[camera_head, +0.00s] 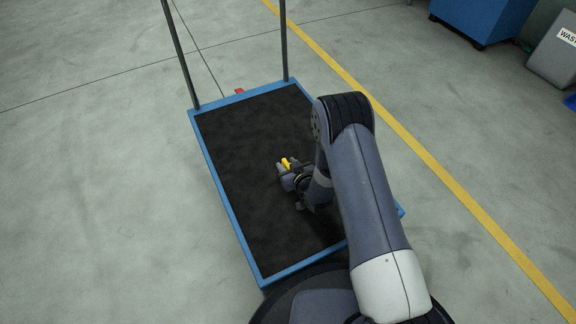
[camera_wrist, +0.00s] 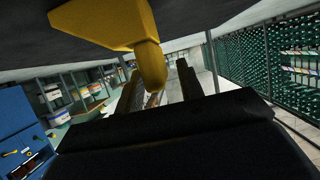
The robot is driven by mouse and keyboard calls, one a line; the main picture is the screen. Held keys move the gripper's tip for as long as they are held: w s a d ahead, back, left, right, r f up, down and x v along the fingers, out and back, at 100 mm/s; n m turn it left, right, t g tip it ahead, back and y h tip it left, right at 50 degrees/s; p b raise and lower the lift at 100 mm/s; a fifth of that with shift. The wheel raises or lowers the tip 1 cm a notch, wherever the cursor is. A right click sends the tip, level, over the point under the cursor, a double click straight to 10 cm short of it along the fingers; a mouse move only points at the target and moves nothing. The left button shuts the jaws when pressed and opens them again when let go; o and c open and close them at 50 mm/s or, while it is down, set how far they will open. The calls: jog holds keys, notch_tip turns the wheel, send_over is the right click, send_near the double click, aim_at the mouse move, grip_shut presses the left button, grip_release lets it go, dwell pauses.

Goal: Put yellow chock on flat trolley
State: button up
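The yellow chock (camera_head: 286,163) shows as a small patch at my gripper's fingers, over the flat trolley's black deck. The flat trolley (camera_head: 217,183) has a blue rim and two upright posts. In the wrist view the chock (camera_wrist: 148,60) is large, against a dark surface along the top edge. My gripper (camera_head: 287,165) is low over the deck, right of its middle. In the wrist view its two fingers (camera_wrist: 158,88) stand apart, with a gap between the chock and the right finger. Its contact with the left finger is unclear. Most of the chock is hidden in the head view.
A yellow floor line (camera_head: 420,150) runs past the trolley's right side. A blue container (camera_head: 484,16) and a grey waste bin (camera_head: 555,55) stand at the upper right. The floor left of the trolley is clear. Green netting (camera_wrist: 275,60) shows in the wrist view.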

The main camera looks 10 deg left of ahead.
jog(key=p+v, duration=0.4)
jog(key=v, duration=0.8)
jog(key=shift+p, duration=0.35)
